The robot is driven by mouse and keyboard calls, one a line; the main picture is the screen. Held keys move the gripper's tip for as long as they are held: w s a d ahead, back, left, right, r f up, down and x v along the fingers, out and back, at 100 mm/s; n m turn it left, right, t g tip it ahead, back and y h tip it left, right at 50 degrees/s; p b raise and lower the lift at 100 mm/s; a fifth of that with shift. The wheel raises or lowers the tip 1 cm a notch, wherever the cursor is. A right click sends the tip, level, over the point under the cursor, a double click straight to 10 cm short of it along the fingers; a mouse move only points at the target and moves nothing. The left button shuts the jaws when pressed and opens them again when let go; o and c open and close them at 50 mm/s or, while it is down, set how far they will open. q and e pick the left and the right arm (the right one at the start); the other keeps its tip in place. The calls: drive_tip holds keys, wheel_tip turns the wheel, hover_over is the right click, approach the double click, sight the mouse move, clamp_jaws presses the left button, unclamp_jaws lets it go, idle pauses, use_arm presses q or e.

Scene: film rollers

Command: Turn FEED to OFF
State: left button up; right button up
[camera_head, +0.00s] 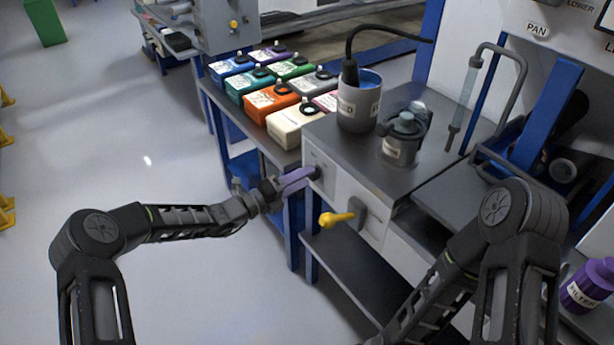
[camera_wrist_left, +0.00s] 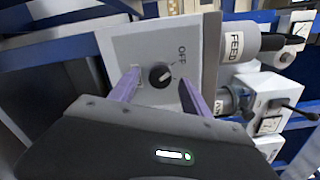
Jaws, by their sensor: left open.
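A round black knob (camera_wrist_left: 160,75) with a pale mark sits on a light grey panel (camera_wrist_left: 205,40). The word OFF is printed beside it. Another small label is partly covered by a finger, and I cannot read it. In the head view the knob (camera_head: 316,173) shows at the cabinet's left front. My left gripper (camera_wrist_left: 159,77) is open, with one purple finger on each side of the knob; whether they touch it I cannot tell. The left gripper in the head view (camera_head: 306,176) reaches the panel from the left. A cylinder labelled FEED (camera_wrist_left: 238,43) stands beside the panel.
A yellow-handled lever (camera_head: 338,218) juts from the cabinet front, right of the knob. A grey pot (camera_head: 358,112) and a lidded can (camera_head: 401,150) stand on top. Several coloured containers (camera_head: 271,101) sit on the bench behind. My right gripper is out of view.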

use_arm(q)
drive_tip(key=v, duration=0.6)
drive_tip(key=shift+d, duration=0.1)
idle(0.3)
drive_tip(key=s+d+f+m+g+y+p, duration=0.15)
drive_tip(key=s+f+m+g+y, duration=0.55)
drive_tip(key=s+f+m, duration=1.15)
drive_tip(key=s+a+f+m+g+y+p, duration=0.2)
drive_tip(key=s+a+m+g+y+p, duration=0.15)
drive_tip(key=s+m, duration=0.65)
drive_tip(key=s+d+r+m+p, duration=0.1)
drive_tip(key=s+r+m+p, duration=0.3)
drive_tip(key=s+r+m, duration=0.2)
drive_tip(key=s+m, duration=0.2)
drive_tip(key=s, duration=0.2)
drive_tip(key=shift+r+m+t+p, duration=0.15)
drive_tip(key=shift+m+t+p, duration=0.2)
drive_tip(key=shift+p, duration=0.05)
